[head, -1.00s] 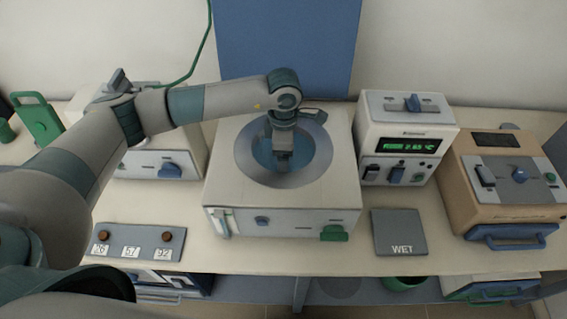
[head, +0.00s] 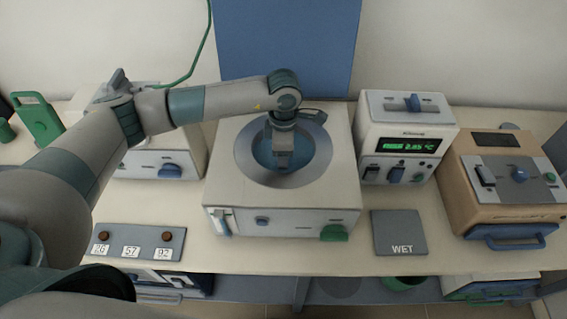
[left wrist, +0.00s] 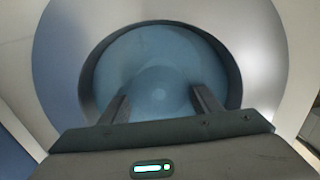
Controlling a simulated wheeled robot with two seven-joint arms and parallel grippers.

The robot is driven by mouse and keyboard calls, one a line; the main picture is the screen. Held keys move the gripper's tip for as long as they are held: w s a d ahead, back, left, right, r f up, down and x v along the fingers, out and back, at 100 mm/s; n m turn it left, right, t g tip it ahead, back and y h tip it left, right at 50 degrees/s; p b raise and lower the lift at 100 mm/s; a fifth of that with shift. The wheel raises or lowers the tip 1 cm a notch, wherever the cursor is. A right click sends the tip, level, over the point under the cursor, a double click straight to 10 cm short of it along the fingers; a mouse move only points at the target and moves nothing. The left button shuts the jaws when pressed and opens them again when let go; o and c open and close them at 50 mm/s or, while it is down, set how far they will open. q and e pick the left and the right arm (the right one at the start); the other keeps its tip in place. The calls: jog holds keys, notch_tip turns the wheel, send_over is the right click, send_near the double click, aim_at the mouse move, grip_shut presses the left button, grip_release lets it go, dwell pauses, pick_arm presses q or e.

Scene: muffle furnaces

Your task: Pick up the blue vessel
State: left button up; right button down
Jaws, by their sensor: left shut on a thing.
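My left gripper (head: 283,160) points down into the round opening of the white bath unit (head: 235,190) in the middle of the bench. In the left wrist view its two fingers (left wrist: 160,105) stand apart inside the dark-rimmed opening. Between them is a pale blue rounded form (left wrist: 158,92), which I take as the blue vessel; its edges hardly stand out from the blue around it. The gripper is shut on it. In the head view the vessel is hidden by the gripper. My right gripper is not in view.
A grey plate marked WET (head: 400,233) lies right of the bath. A white box with a green display (head: 405,140) and a tan furnace (head: 505,185) stand further right. A grey numbered block (head: 138,246) lies front left. A green holder (head: 38,118) stands far left.

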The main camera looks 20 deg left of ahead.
pick_arm(q)
jog(key=shift+r, duration=0.15)
jog(key=shift+w+r+b, duration=0.1)
jog(key=shift+r+b, duration=0.3)
jog(key=shift+r, duration=0.15)
notch_tip(320, 180, up, 7)
jog(key=b, duration=0.2)
jog(key=shift+b, duration=0.4)
jog(key=shift+r, duration=0.85)
jog(key=shift+r, duration=0.1)
